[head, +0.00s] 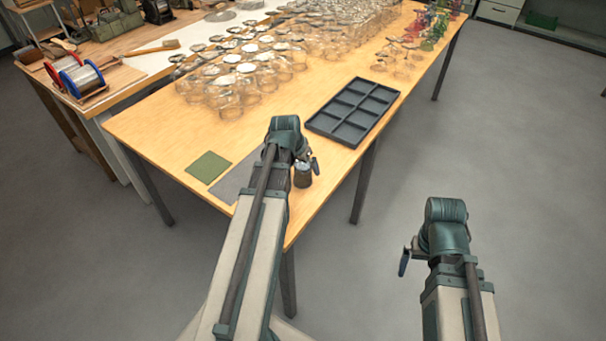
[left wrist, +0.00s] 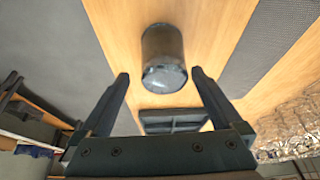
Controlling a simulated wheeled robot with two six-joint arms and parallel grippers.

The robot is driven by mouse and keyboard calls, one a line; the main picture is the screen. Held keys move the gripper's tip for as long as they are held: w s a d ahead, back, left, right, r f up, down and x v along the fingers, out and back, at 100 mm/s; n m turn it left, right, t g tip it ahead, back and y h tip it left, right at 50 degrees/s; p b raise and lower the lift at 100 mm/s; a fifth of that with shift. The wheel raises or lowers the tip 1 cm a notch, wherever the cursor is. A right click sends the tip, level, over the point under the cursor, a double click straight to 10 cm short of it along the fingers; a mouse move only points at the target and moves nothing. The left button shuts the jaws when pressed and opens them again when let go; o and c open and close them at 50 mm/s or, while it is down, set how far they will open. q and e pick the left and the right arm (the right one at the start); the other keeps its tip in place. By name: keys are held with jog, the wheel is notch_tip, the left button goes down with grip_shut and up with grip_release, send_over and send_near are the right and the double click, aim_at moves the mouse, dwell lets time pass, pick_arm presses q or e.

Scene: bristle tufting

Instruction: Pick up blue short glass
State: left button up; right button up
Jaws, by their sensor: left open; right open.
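A short, dark grey-blue glass (head: 303,176) stands near the front right edge of the wooden table. It also shows in the left wrist view (left wrist: 163,58), top centre. Its colour looks more smoky grey than clear blue. My left gripper (head: 313,163) is open and empty at the glass. In the left wrist view its fingertips (left wrist: 160,74) are spread on either side of the glass's near end; I cannot tell whether they touch it. My right gripper (head: 405,262) hangs over the floor, right of the table, away from the glass; its fingers are mostly hidden.
A dark compartment tray (head: 329,137) lies beyond the glass. A green mat (head: 208,167) and a grey mat (head: 230,188) lie to its left. Many clear glasses (head: 245,85) crowd the middle of the table, coloured ones (head: 430,35) at the far end. The table edge is close.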

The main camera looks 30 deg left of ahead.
pick_arm(q)
jog(key=shift+a+b+x, duration=0.15)
jog(key=shift+b+x, duration=1.1)
jog(key=shift+x, duration=0.1)
jog(key=shift+a+b+x, duration=0.15)
jog(key=shift+b+x, duration=1.05)
jog(key=shift+x, duration=0.15)
jog(key=shift+r, duration=0.15)
jog(key=shift+c, duration=0.4)
grip_shut()
jog(key=shift+r, duration=0.1)
notch_tip(320, 180, up, 10)
jog(key=p, duration=1)
